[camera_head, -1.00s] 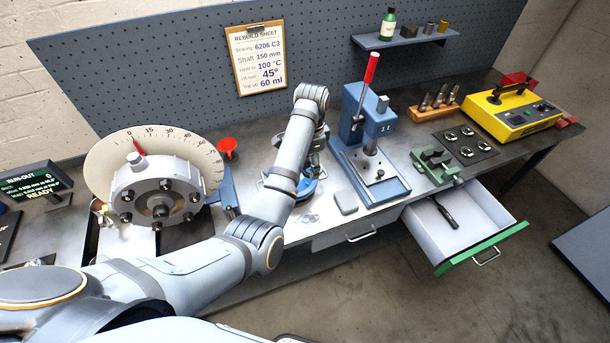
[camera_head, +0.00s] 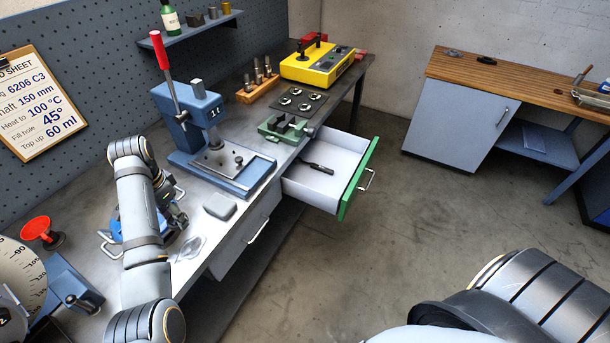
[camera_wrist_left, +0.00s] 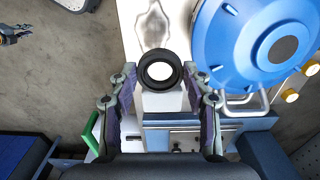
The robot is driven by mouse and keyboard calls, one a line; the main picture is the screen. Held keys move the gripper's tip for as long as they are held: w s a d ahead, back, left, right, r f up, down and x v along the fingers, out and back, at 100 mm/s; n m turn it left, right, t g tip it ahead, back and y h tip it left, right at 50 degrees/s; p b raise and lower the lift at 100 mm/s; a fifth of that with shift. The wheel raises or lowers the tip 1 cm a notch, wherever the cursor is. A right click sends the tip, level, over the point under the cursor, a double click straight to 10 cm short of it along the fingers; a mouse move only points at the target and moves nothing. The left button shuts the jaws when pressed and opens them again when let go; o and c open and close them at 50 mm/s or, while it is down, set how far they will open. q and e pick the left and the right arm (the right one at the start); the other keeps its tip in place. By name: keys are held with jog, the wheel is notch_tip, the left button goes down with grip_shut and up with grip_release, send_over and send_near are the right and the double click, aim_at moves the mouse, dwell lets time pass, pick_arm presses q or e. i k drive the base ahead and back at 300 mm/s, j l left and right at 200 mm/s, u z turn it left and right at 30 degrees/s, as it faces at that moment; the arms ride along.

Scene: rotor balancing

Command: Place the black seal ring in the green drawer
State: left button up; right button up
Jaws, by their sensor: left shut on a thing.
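My left gripper (camera_head: 180,217) is over the bench beside the blue pot (camera_head: 117,228). In the left wrist view its fingers (camera_wrist_left: 163,88) are shut on the black seal ring (camera_wrist_left: 147,72), which has a pale centre. I cannot make out the ring in the head view. The green drawer (camera_head: 358,178) is pulled open to the right, with a dark tool (camera_head: 318,167) inside. A bit of its green front shows in the left wrist view (camera_wrist_left: 92,130). A dark, gripper-like part, possibly my right gripper, shows small at the wrist view's upper left.
The blue press (camera_head: 190,120) with a red lever stands between the left gripper and the drawer. A grey block (camera_head: 220,206) lies near the bench edge, and a green vise (camera_head: 284,128) stands behind the drawer. The floor beyond the drawer is clear.

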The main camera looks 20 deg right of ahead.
aim_at(319, 180)
jog(key=i+l+z, duration=1.1)
